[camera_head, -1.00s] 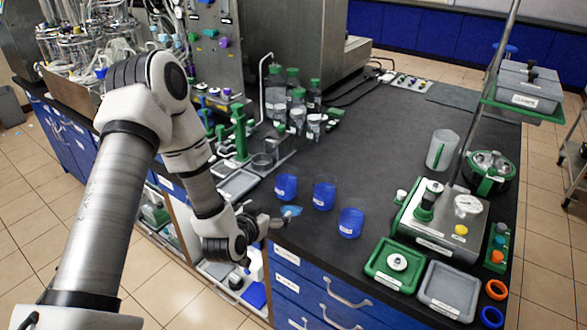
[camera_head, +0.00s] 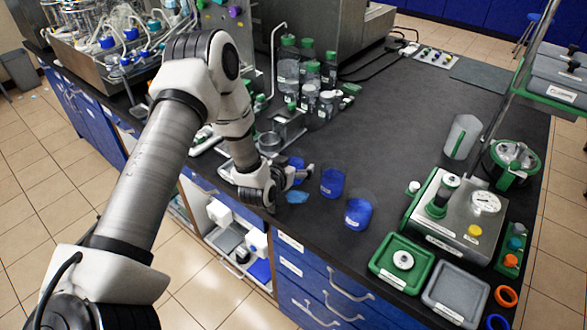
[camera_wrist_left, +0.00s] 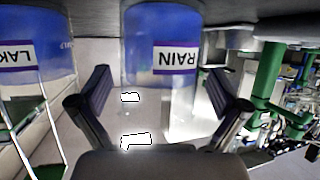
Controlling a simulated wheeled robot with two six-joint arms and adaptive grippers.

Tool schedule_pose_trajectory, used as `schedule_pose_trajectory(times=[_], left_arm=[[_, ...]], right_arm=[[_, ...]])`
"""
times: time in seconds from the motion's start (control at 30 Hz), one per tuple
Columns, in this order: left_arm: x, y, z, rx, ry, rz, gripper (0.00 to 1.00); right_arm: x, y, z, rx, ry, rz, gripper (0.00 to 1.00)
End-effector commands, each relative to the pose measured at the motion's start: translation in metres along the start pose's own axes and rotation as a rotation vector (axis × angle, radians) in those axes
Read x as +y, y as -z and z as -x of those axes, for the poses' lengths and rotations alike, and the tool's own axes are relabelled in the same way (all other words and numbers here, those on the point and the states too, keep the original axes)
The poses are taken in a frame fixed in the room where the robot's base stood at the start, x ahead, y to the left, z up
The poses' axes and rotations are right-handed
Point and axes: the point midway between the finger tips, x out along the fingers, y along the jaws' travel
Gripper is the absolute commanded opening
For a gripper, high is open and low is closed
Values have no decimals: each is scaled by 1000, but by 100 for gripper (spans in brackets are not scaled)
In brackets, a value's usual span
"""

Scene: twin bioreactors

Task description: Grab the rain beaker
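The rain beaker (camera_wrist_left: 160,45) is a clear cup with blue contents and a "RAIN" label, upside down in the left wrist view. In the head view I take it to be the leftmost blue beaker (camera_head: 296,163), partly hidden by my left gripper (camera_head: 303,173). In the left wrist view my left gripper (camera_wrist_left: 160,95) is open, one finger toward each side of the rain beaker. I see no grip on it; how far it reaches between the fingers is unclear. My right gripper is not in view.
A beaker labelled "LAK…" (camera_wrist_left: 35,50) is beside the rain beaker. In the head view, a middle blue beaker (camera_head: 332,182) and a right one (camera_head: 357,213) stand nearby. A light-blue piece (camera_head: 297,197) lies at the bench edge. Green-capped bottles (camera_head: 311,75) stand behind.

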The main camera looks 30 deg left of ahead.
Motion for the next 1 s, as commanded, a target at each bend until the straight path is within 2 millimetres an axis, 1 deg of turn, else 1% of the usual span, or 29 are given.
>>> schedule_pose_trajectory(times=[0.03,0.07,0.1,0.17,0.57,0.77,0.9,1.0], left_arm=[[0,0,0,0,0,0,78],[0,0,0,0,0,0,68],[0,0,0,0,0,0,54],[0,0,0,0,0,0,33],[0,0,1,-5,0,0,33],[0,15,7,-1,-1,1,33],[0,33,14,2,0,2,33],[-3,23,34,-5,0,5,33]], right_arm=[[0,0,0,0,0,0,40],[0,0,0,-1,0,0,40],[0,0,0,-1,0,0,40],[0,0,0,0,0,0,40],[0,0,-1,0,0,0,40],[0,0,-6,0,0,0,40],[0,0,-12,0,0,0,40],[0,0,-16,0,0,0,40]])
